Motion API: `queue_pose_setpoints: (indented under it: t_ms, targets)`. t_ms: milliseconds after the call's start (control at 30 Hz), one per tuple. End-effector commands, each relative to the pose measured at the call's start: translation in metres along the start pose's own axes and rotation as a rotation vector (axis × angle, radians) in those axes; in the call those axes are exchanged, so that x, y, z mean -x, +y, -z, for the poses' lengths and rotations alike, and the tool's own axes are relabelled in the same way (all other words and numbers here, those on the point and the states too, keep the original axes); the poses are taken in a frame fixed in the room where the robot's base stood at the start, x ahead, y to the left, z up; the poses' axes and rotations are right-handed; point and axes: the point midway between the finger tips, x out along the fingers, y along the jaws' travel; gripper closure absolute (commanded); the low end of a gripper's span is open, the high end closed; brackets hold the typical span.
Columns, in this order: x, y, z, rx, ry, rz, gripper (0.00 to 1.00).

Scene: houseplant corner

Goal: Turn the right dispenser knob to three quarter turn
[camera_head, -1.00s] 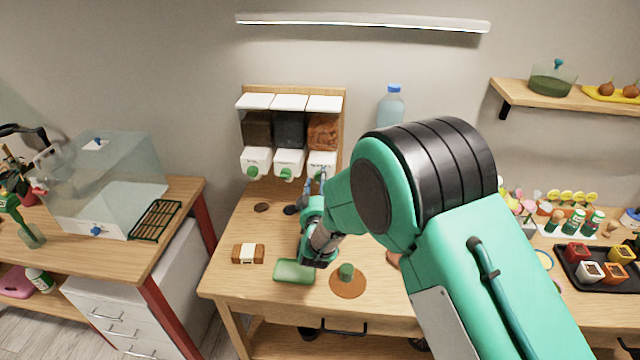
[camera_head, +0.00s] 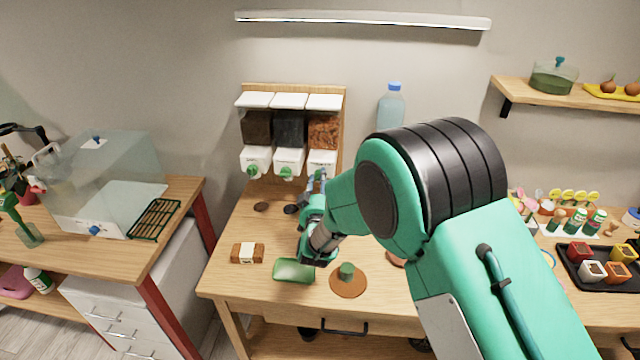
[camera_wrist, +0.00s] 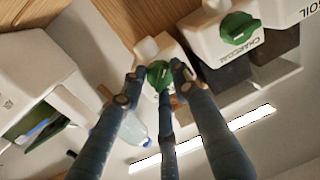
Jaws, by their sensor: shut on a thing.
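The right dispenser (camera_head: 322,158) has a white front under a bin of reddish-brown chunks, in a wall rack with two other dispensers. Its green knob (camera_wrist: 158,74) shows in the wrist view between my fingers; in the head view my gripper hides it. My gripper (camera_head: 317,181) reaches up to the dispenser front, and in the wrist view its blue-grey fingers (camera_wrist: 160,82) are shut around the knob from both sides. The knob's exact angle is hard to read.
The middle dispenser (camera_head: 288,160) and left dispenser (camera_head: 256,161) stand close beside it, with green knobs. On the table below are a green tray (camera_head: 294,270), a brown-and-white block (camera_head: 248,253) and a brown disc (camera_head: 348,284). A water bottle (camera_head: 391,106) stands to the right.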

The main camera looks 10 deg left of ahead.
Motion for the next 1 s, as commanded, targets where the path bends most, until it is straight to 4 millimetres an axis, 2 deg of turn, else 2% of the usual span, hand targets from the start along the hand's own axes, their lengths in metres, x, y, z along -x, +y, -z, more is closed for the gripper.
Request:
queue_pose_setpoints:
  t_ms: [33,700,1000]
  targets:
    - [0.0013,-0.0007,-0.0071,-0.025,-0.004,0.0,0.97]
    - [0.002,-0.0026,-0.0081,-0.558,0.03,-0.013,0.97]
    - [0.0024,-0.0034,-0.0089,-0.687,0.039,-0.015,0.97]
